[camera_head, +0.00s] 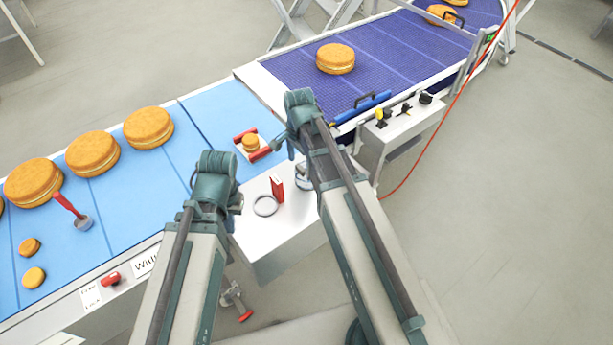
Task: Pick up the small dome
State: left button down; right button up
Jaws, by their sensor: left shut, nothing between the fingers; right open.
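No thing is plainly recognisable as a dome. My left gripper (236,203) is shut and empty near the left edge of the white side table, mostly hidden by my arm.
The white side table (275,240) carries a grey ring (265,206), a red block (277,188) and a metallic item (302,177) partly behind my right arm. Large rounds (92,152) line the light blue belt (215,115). A purple belt (390,55) lies beyond.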

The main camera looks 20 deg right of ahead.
aim_at(300, 167)
notch_tip(300, 167, down, 3)
jog(key=shift+f+b, duration=0.1)
jog(key=shift+b, duration=0.95)
pick_arm(q)
notch_tip(300, 167, down, 3)
jog(key=shift+r, duration=0.1)
pick_arm(e)
jog(key=shift+c, duration=0.3)
jog(key=c, duration=1)
pick_arm(q)
jog(key=shift+r, duration=0.1)
pick_arm(e)
jog(key=shift+o, duration=0.2)
jog(key=shift+r, duration=0.3)
